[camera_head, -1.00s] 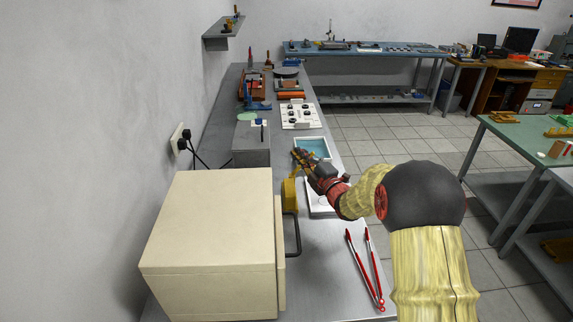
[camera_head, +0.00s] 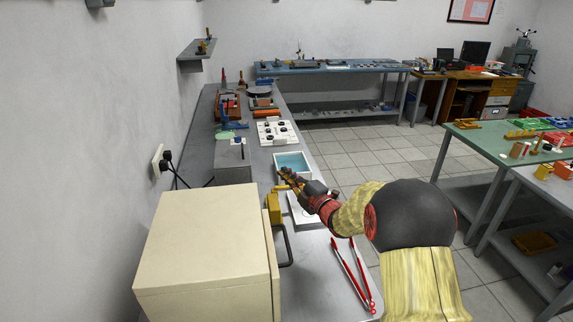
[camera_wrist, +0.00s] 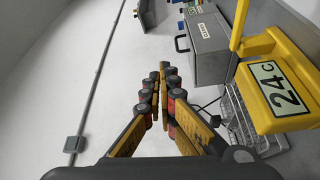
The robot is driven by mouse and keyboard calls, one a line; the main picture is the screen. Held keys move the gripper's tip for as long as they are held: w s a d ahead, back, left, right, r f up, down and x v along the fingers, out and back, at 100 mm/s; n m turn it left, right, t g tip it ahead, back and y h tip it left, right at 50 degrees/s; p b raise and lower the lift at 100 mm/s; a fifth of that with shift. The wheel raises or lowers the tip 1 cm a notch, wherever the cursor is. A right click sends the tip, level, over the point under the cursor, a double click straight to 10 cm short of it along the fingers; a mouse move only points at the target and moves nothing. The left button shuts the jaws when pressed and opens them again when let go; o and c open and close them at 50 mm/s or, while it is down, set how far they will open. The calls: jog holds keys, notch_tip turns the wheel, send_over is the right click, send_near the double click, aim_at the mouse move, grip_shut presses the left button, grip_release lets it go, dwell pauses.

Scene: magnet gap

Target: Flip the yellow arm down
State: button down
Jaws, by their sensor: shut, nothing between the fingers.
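A yellow unit with a display reading "24 C" (camera_wrist: 275,85) is at the right of the wrist view. A slim yellow arm (camera_wrist: 240,22) sticks out from its edge toward the top of that view. In the head view the yellow unit (camera_head: 273,207) stands beside the big cream box, and its arm is hard to make out against my gripper. My gripper (camera_head: 284,173) is shut and empty, just beyond the yellow unit. In the wrist view my fingertips (camera_wrist: 163,70) meet left of the yellow unit, with a visible gap to it.
A cream box with a door handle (camera_head: 205,245) fills the near bench. A grey labelled box (camera_wrist: 208,45) stands beyond the yellow unit. A wire basket (camera_wrist: 236,118) is beside the unit. A blue-filled tray (camera_head: 293,160) and red tongs (camera_head: 352,275) lie on the bench.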

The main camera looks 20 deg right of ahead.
jog(key=shift+s+a+f+p, duration=0.1)
jog(key=shift+s+f, duration=0.2)
jog(key=shift+s, duration=0.5)
jog(key=shift+s+a+f+p, duration=0.15)
jog(key=shift+s+f, duration=0.2)
jog(key=shift+s, duration=0.45)
jog(key=shift+s+a+f+p, duration=0.1)
jog(key=shift+s+f, duration=0.2)
jog(key=shift+s, duration=0.5)
